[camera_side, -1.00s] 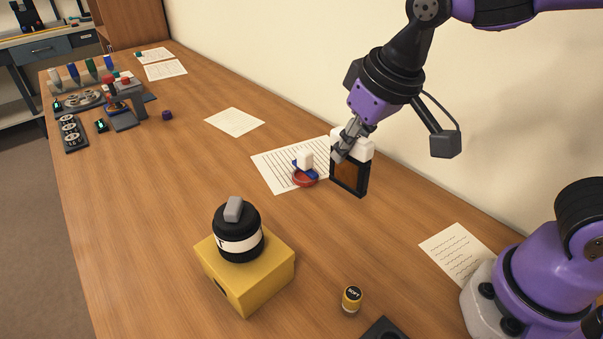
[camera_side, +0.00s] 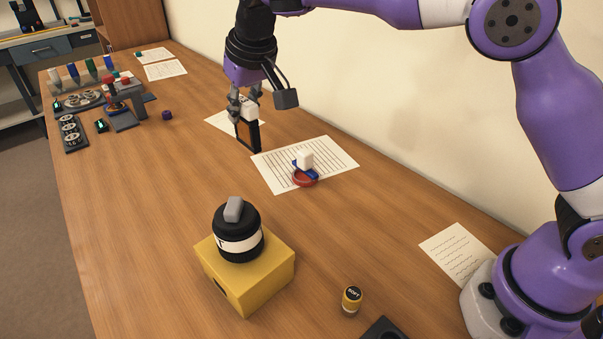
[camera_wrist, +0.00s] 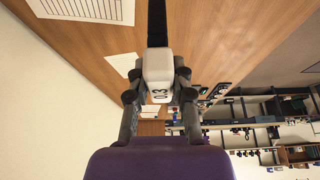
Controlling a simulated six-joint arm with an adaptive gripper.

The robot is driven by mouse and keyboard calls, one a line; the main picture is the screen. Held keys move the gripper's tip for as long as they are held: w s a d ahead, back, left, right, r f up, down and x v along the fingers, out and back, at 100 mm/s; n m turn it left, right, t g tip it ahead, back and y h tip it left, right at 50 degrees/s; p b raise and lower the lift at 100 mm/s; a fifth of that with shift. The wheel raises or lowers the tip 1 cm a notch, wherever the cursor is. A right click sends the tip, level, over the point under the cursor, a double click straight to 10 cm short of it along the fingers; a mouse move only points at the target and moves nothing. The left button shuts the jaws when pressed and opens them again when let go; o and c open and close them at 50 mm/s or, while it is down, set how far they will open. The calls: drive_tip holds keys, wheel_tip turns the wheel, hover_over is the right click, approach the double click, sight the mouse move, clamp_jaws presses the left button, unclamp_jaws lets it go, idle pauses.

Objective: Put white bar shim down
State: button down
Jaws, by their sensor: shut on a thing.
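The white bar shim (camera_side: 251,108) is a white block marked 0.3, with a black frame below it; in the wrist view, its marked white end (camera_wrist: 158,66) sits between my fingers. My gripper (camera_side: 238,106) is shut on the white block. The black frame hangs upright over the table, near the left corner of the lined sheet. I cannot tell whether its lower edge touches the table.
A lined sheet (camera_side: 272,176) carries a red ring (camera_side: 304,181) with a blue piece and white cube. A small yellow jar (camera_side: 351,300) is in front. The table's left middle is clear.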

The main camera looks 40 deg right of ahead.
drive_tip(key=shift+w+a+f, duration=0.2)
drive_tip(key=shift+a+f, duration=0.3)
drive_tip(key=shift+f, duration=1.45)
drive_tip(key=shift+w+a+f, duration=0.2)
drive_tip(key=shift+a+f, duration=0.35)
drive_tip(key=shift+f, duration=1.35)
drive_tip(key=shift+w+a+f, duration=0.2)
drive_tip(key=shift+a+f, duration=0.3)
drive_tip(key=shift+f, duration=1.45)
drive_tip(key=c, duration=0.8)
unclamp_jaws()
drive_tip(key=shift+f, duration=0.15)
drive_tip(key=shift+o, duration=0.2)
